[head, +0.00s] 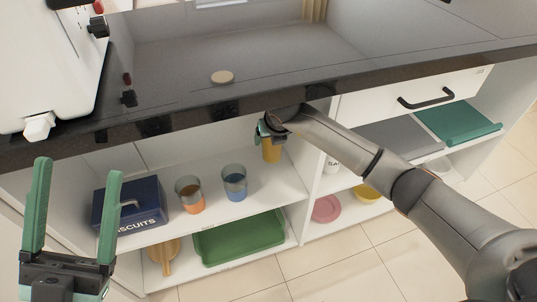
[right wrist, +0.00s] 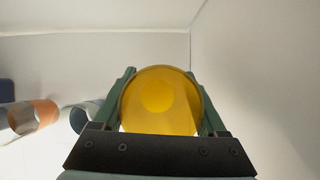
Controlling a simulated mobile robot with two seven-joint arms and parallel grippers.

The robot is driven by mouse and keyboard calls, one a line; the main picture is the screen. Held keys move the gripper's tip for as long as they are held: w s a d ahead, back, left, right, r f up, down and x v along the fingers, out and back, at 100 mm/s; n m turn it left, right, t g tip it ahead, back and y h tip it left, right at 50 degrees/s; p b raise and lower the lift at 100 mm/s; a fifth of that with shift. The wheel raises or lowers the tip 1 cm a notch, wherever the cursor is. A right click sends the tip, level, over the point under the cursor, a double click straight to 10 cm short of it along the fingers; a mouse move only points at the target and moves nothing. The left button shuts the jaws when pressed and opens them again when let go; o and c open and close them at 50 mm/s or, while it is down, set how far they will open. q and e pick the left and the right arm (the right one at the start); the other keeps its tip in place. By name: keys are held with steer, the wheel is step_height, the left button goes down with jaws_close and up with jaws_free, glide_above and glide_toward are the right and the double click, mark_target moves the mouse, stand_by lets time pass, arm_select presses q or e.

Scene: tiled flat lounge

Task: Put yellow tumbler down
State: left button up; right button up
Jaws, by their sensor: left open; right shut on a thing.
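The yellow tumbler (head: 271,152) is held by my right gripper (head: 267,135) inside the open cabinet, over the right part of the upper shelf (head: 255,196). Whether its base touches the shelf cannot be told. In the right wrist view the tumbler (right wrist: 160,102) sits between the two green fingers of my right gripper (right wrist: 162,110), which is shut on it. My left gripper (head: 78,215) is open and empty at the lower left, in front of the cabinet.
On the same shelf stand a blue tumbler (head: 235,184), an orange tumbler (head: 190,195) and a dark blue biscuit box (head: 130,205). A green tray (head: 240,238) lies below. The black counter (head: 300,85) overhangs the shelf. A divider (head: 309,190) stands to the right.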

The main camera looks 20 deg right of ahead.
steer(key=shift+b+x, duration=0.4)
steer(key=shift+x, duration=0.6)
step_height(320, 180, down, 5)
steer(key=shift+a+r+b, duration=0.1)
steer(key=shift+b, duration=0.95)
steer(key=shift+w+f+b, duration=0.25)
steer(key=shift+f+b, duration=0.1)
steer(key=shift+f, duration=0.05)
steer(key=shift+r, duration=0.15)
steer(key=o, duration=1.4)
